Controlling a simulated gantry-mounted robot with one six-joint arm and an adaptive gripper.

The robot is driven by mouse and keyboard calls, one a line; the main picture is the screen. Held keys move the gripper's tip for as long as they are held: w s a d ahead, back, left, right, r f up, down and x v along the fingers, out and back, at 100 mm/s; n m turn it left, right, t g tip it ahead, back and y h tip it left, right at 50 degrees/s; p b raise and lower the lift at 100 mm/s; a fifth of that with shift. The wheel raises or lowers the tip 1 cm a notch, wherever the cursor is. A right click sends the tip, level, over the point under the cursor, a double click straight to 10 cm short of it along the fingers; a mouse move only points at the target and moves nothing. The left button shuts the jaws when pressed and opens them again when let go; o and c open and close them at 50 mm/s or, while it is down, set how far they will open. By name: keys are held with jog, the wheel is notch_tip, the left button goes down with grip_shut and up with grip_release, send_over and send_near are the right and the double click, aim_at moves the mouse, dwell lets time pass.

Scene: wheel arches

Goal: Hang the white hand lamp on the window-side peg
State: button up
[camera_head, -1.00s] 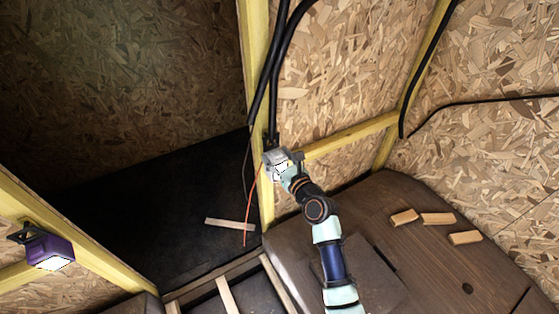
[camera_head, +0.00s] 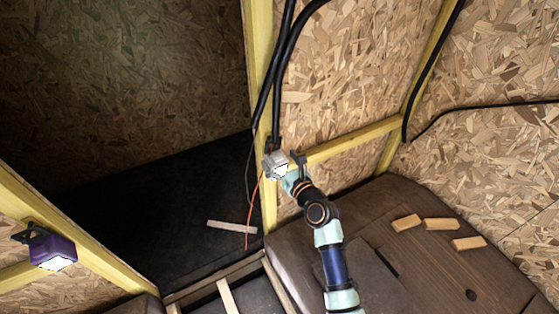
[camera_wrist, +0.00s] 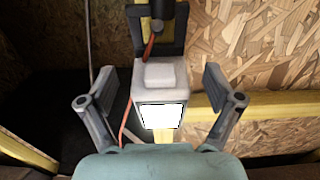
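The white hand lamp (camera_head: 275,163) is against the yellow upright post at the middle of the head view. In the wrist view the lamp (camera_wrist: 160,78) has a lit square face and sits between the spread fingers of my gripper (camera_wrist: 160,100), with gaps on both sides. A black bracket (camera_wrist: 174,47) and a dark cylindrical part are directly above the lamp. The peg itself cannot be made out, so I cannot tell whether the lamp bears on it. In the head view a dark finger of my gripper (camera_head: 290,166) stands out to the lamp's right.
Black cables (camera_head: 270,80) run down the post, and an orange cable (camera_head: 257,200) hangs near the lamp. A purple lamp (camera_head: 55,252) hangs at left. Several wood blocks (camera_head: 439,224) lie on the brown bench at right. A wooden strip (camera_head: 231,227) lies on the dark floor.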

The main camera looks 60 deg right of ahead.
jog(key=shift+s+a+f, duration=0.1)
jog(key=shift+f, duration=0.05)
jog(key=v, duration=1.1)
jog(key=shift+s+a, duration=0.2)
jog(key=shift+s, duration=0.15)
jog(key=w+a+r+n+y+p, duration=0.2)
jog(key=w+a+r+n+y, duration=0.15)
jog(key=a+n, duration=0.4)
jog(key=w+a+r+n+y+p, duration=0.2)
jog(key=w+a+n, duration=0.3)
jog(key=a+n, duration=0.3)
jog(key=w+a+r+n+y+p, duration=0.2)
jog(key=w+a+r+n, duration=0.15)
jog(key=a+n, duration=0.45)
jog(key=s+a+r+n+y+p, duration=0.1)
jog(key=s+a+r+n+p, duration=0.1)
jog(key=a+n, duration=0.7)
jog(key=s+a+r+n+g+y+p, duration=0.1)
jog(key=a+r+n, duration=0.3)
jog(key=a+n, duration=0.6)
jog(key=shift+s+a+r+g+p, duration=0.3)
jog(key=shift+s+a+p, duration=0.1)
jog(key=shift+a, duration=0.5)
